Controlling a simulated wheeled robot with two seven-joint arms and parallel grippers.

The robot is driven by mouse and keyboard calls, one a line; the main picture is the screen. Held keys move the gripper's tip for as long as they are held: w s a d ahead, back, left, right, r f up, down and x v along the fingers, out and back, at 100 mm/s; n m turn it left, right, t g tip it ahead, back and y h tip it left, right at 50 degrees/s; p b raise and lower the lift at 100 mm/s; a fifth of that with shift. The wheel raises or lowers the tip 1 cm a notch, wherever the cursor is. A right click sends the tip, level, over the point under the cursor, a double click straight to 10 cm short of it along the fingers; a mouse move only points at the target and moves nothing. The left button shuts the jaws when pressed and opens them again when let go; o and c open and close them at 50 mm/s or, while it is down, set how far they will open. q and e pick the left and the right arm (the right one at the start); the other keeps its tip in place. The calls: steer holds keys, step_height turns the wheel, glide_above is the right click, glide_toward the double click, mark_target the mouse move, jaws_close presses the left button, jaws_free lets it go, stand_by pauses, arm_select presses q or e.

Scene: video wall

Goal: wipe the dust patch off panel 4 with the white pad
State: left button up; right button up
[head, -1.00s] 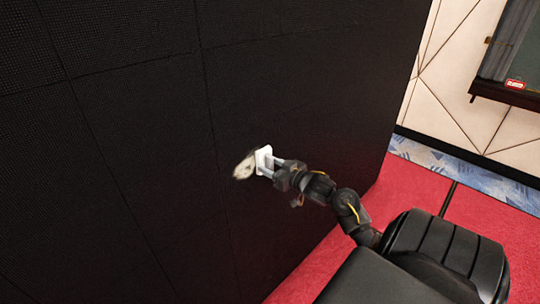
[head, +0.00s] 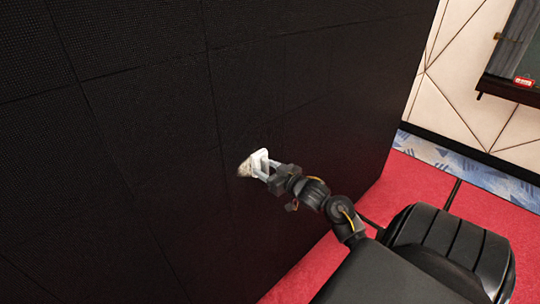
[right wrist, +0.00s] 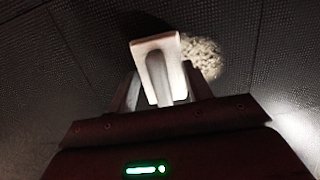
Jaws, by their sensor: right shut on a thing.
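The white pad (head: 261,158) is held upright by my right gripper (head: 267,169), close against the black video wall (head: 160,130). In the right wrist view the pad (right wrist: 155,44) stands between the fingers of the gripper (right wrist: 160,85). The pale dust patch (head: 244,168) is on the wall just left of the pad in the head view. In the right wrist view the dust patch (right wrist: 203,58) shows to the right of the pad, which covers part of it. I cannot tell whether the pad touches the panel. No panel numbers show. My left gripper is out of view.
The wall is flat, with thin seams between its panels. A red floor (head: 415,190) lies to the right, with a blue patterned strip (head: 470,170) beyond. A dark-framed board (head: 515,60) hangs on the cream wall at the far right.

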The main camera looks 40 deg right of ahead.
steer(key=shift+a, duration=0.15)
steer(key=shift+a+p, duration=0.6)
steer(key=shift+a, duration=1.35)
steer(key=shift+a, duration=0.1)
steer(key=shift+a+p, duration=0.45)
steer(key=shift+a, duration=1.4)
steer(key=shift+r, duration=0.1)
steer(key=shift+w+r+p, duration=0.1)
steer(key=shift+r+p, duration=0.2)
steer(key=shift+r, duration=1.15)
steer(key=shift+d, duration=0.1)
